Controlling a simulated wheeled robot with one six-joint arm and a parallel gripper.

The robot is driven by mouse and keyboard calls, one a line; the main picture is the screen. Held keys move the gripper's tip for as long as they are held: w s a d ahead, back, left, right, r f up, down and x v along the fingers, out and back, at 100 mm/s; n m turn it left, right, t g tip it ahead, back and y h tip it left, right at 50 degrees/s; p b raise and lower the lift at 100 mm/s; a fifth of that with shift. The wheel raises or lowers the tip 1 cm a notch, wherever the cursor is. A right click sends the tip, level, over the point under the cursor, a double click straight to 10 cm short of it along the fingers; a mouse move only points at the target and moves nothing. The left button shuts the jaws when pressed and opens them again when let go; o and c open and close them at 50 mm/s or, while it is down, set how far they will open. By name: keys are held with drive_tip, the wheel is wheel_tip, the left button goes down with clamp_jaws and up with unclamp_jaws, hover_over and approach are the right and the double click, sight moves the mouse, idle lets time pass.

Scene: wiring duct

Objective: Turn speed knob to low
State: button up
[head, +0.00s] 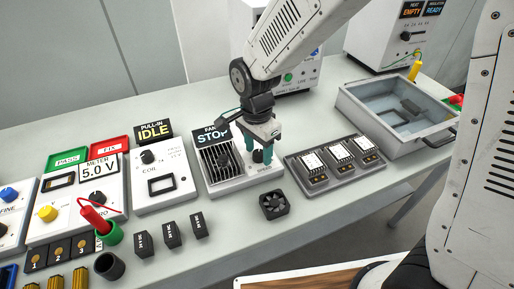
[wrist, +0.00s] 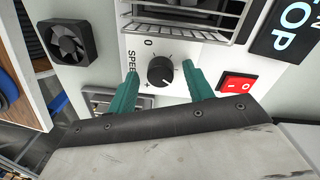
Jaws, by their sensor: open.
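The speed knob (wrist: 161,71) is a round black knob with a white pointer line, on the white panel of the fan unit (head: 238,184). In the wrist view, marks around it include "0", tick lines and a "+", with "SPEED" printed beside it. My gripper (wrist: 158,82) is open, with one teal fingertip on each side of the knob; I cannot tell whether they touch it. In the head view my gripper (head: 262,148) is over the right part of the fan unit and partly hides the knob. The sign (head: 213,134) reads "FAN STOP".
A red rocker switch (wrist: 237,86) is close to one fingertip. A wire grille (wrist: 190,25) adjoins the knob panel. A loose black fan (head: 274,205) lies in front of the unit. A module tray (head: 300,176) stands to the right, and a coil box (head: 163,190) to the left.

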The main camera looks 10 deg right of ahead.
drive_tip(key=c, duration=1)
drive_tip(key=shift+o, duration=0.2)
drive_tip(key=shift+a, duration=0.15)
